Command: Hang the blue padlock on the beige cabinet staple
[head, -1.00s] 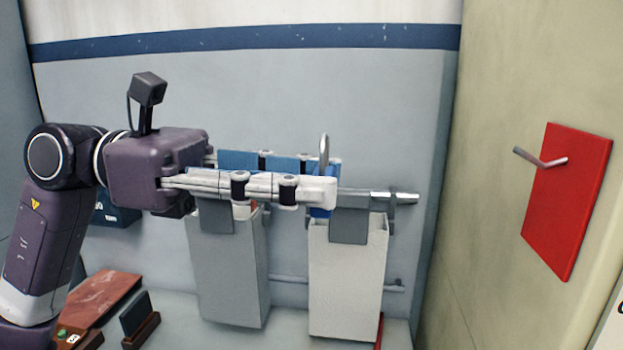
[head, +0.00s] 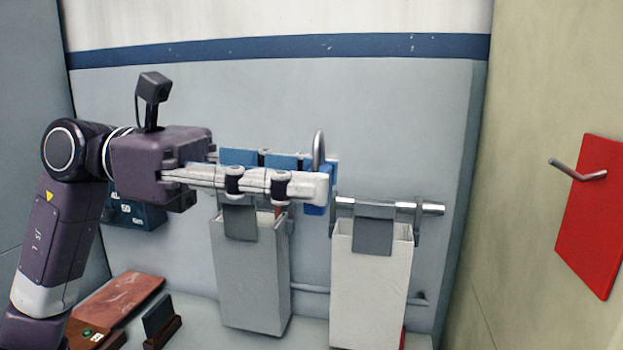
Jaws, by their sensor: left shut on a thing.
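My left gripper (head: 322,182), in the head view, is shut on the blue padlock (head: 319,150). The padlock's grey shackle stands upright above the fingertips. A bit of its blue body shows below the near finger, and the rest is hidden by the fingers. The beige cabinet (head: 530,90) fills the right side. A bent metal rod, which looks like the staple (head: 578,171), sticks out in front of a red plate (head: 596,215) on it. The padlock is well to the left of the staple, apart from it and slightly higher in the picture. My right gripper is not in view.
Two pale bins, a left one (head: 250,275) and a right one (head: 368,280), hang behind and below the gripper from a metal rail (head: 434,208). A dark blue box (head: 134,214) is behind my left arm. Free space lies between padlock and staple.

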